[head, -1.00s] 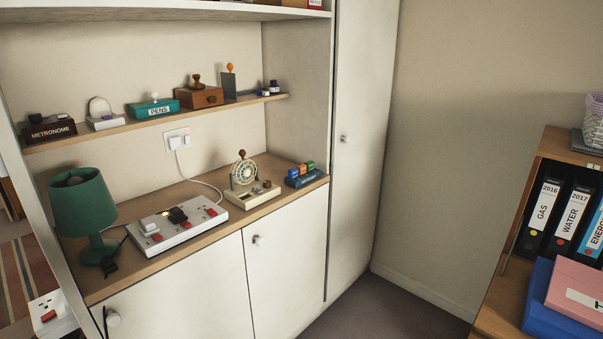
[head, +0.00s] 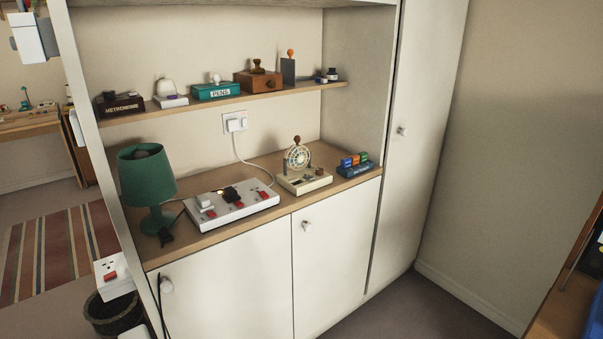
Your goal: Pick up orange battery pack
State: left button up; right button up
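The orange battery pack (head: 364,157) appears to be the small orange block at the right end of a row of blue, green and orange blocks. They sit in a dark blue holder (head: 356,170) at the right end of the wooden counter (head: 200,243). The blue block (head: 346,162) and the green block (head: 355,159) stand beside it. Neither of my grippers is in view.
Left of the holder stand a cream dial device (head: 303,180), a white power strip (head: 232,204) and a green lamp (head: 147,180). A shelf (head: 220,103) with small boxes hangs above. A wooden unit (head: 565,300) edges in at right. Floor in front is clear.

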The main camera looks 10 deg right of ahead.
aim_at(356, 158)
jog(key=i+l+u, duration=0.15)
jog(key=i+l, duration=0.55)
jog(key=i, duration=0.15)
